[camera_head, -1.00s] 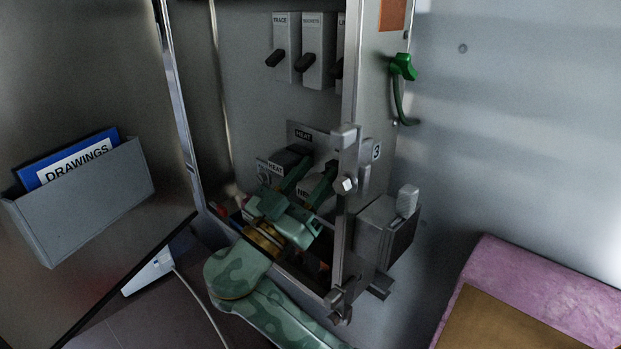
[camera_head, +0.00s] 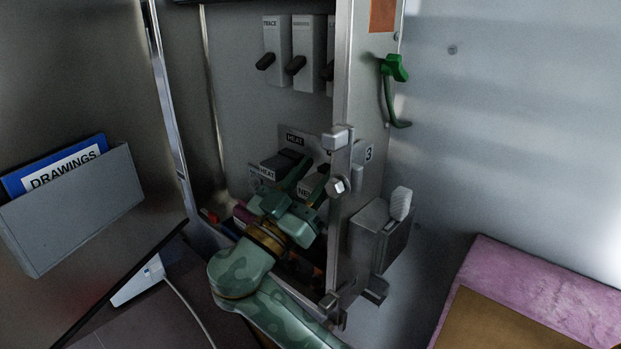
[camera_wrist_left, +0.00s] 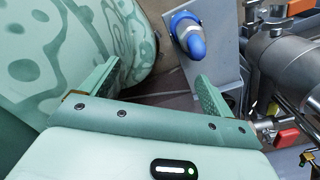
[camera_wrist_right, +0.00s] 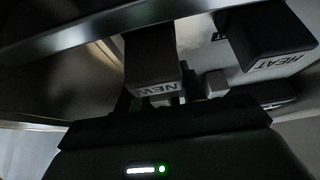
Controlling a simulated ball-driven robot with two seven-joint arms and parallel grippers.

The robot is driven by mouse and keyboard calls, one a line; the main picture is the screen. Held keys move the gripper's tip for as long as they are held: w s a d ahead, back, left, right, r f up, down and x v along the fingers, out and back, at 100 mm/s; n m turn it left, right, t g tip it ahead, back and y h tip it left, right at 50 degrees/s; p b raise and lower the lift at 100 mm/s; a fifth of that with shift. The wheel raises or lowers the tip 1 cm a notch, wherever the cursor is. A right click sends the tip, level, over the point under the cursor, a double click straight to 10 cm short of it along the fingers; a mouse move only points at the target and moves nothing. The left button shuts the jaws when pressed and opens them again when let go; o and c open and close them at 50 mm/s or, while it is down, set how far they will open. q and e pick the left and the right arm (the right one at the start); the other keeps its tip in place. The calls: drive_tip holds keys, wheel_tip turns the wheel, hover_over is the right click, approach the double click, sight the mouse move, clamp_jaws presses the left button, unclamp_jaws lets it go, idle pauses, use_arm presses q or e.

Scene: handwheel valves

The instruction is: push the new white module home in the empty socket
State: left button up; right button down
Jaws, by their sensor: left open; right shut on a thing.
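The new white module (camera_wrist_right: 150,60), marked NEW, looks grey in the dim cabinet. It also shows in the head view (camera_head: 308,186), partly covered by my fingers. My right gripper (camera_head: 304,182) is shut on it at the lower part of the cabinet's back panel. The module stands beside a block marked HEAT (camera_wrist_right: 268,35). The empty socket is hidden behind the module and gripper, and I cannot tell how deep the module sits. My left gripper (camera_wrist_left: 150,92) is open and empty, away from the cabinet interior.
Switch blocks (camera_head: 277,50) line the panel above. The cabinet's right frame edge (camera_head: 345,90), with a latch (camera_head: 338,185), stands close to my right gripper. A drawings pocket (camera_head: 75,215) hangs at left. A blue-capped fitting (camera_wrist_left: 188,35) and pipes (camera_wrist_left: 285,65) are near my left gripper.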

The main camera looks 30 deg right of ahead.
drive_tip(key=shift+d, duration=0.15)
drive_tip(key=c, duration=0.7)
unclamp_jaws()
drive_tip(key=shift+c, duration=0.2)
drive_tip(key=b+v, duration=0.2)
drive_tip(key=v, duration=0.4)
drive_tip(key=shift+a+f, duration=0.25)
drive_tip(key=shift+s+a+f, duration=0.1)
drive_tip(key=shift+a+f, duration=0.05)
drive_tip(key=shift+a, duration=0.2)
